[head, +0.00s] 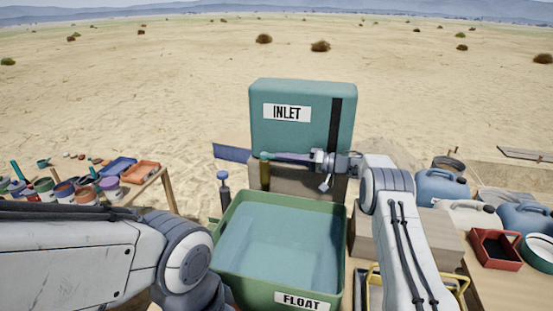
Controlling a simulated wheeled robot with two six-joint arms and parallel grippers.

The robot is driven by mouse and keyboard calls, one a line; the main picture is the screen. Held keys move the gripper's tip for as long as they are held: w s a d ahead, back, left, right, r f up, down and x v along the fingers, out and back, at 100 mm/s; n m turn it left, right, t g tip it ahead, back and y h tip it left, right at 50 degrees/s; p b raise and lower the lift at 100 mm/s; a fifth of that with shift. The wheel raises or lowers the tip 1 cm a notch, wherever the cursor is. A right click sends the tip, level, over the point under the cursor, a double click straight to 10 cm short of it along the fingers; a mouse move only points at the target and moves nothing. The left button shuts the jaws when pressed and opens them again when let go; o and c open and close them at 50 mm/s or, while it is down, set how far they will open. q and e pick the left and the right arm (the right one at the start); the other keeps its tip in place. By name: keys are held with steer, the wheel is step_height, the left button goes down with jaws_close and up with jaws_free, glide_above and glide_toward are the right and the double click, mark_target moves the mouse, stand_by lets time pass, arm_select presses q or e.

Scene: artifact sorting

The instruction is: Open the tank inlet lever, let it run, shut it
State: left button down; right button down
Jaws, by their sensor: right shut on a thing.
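The teal tank (305,97) labelled INLET stands at the centre of the head view, with a dark vertical strip on its front right. The inlet lever (265,173) looks like a short olive upright piece with a green top, in front of the tank's lower left. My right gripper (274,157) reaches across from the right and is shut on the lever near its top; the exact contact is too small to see. A green tub (225,287) labelled FLOAT sits below, its inside showing a flat blue-green surface. My left arm shows at lower left; its gripper is not visible.
Paint pots (65,190) and trays (141,171) crowd the left table. A dark bottle-like object (224,195) stands left of the tub. Blue jugs (442,187) and a red box (495,248) stand at the right. Open sand lies behind.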

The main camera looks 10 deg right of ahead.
steer(key=shift+a+r, duration=0.1)
steer(key=shift+a, duration=0.1)
steer(key=c, duration=0.9)
jaws_free()
steer(key=shift+c, duration=0.2)
steer(key=shift+o, duration=0.9)
steer(key=shift+w+a, duration=0.1)
steer(key=shift+d, duration=0.2)
steer(key=b+v, duration=0.2)
steer(key=v, duration=0.8)
steer(key=shift+d, duration=0.25)
